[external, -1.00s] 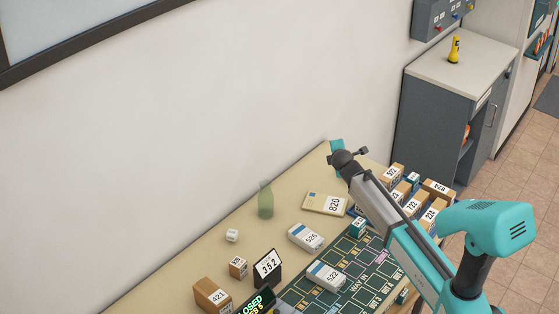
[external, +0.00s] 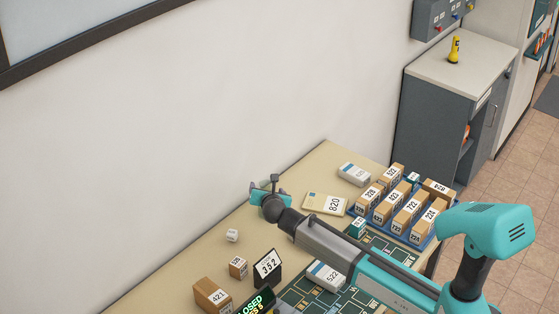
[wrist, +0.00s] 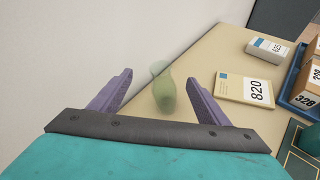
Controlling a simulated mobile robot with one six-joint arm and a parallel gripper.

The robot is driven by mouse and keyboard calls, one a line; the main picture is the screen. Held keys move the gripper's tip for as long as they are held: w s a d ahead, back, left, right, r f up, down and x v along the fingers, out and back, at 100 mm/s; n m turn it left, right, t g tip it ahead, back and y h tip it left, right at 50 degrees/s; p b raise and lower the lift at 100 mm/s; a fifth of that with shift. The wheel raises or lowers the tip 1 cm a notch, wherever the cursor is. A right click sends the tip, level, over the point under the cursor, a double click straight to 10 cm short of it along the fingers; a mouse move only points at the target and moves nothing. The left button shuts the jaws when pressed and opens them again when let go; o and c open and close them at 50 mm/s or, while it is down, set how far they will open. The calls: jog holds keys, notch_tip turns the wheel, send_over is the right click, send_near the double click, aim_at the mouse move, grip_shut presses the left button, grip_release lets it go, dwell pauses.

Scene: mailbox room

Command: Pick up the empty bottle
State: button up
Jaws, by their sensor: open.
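The empty bottle (wrist: 163,92) is green, translucent and upright on the table. In the wrist view it stands between the two purple fingers of my gripper (wrist: 160,80), which are spread apart with space on either side. I cannot tell whether the fingers reach it in depth. In the external view my gripper (external: 270,193) is low over the table near the wall, and it hides the bottle there.
A padded envelope marked 820 (external: 325,203) and a white box (external: 354,174) lie to the right. A blue tray (external: 433,240) of numbered boxes stands farther right. A small white cube (external: 232,235) and a sign marked 352 (external: 267,268) are nearer. The wall (external: 200,130) runs along the table's back.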

notch_tip(320, 180, down, 7)
jog(key=n+t+b, duration=0.1)
jog(key=n+b, duration=0.2)
jog(key=b, duration=0.1)
jog(key=shift+s+f, duration=0.2)
jog(key=shift+s, duration=0.2)
jog(key=shift+w, duration=0.1)
jog(key=p+x, duration=0.1)
jog(key=x, duration=0.5)
jog(key=shift+w+f, duration=0.2)
jog(key=shift+w, duration=0.05)
jog(key=shift+w, duration=0.1)
jog(key=shift+f+p+x, duration=0.1)
jog(key=shift+p+x, duration=0.3)
jog(key=shift+x, duration=0.85)
jog(key=shift+f+p+x, duration=0.15)
jog(key=shift+p+x, duration=0.25)
jog(key=shift+x, duration=0.9)
jog(key=shift+d, duration=0.1)
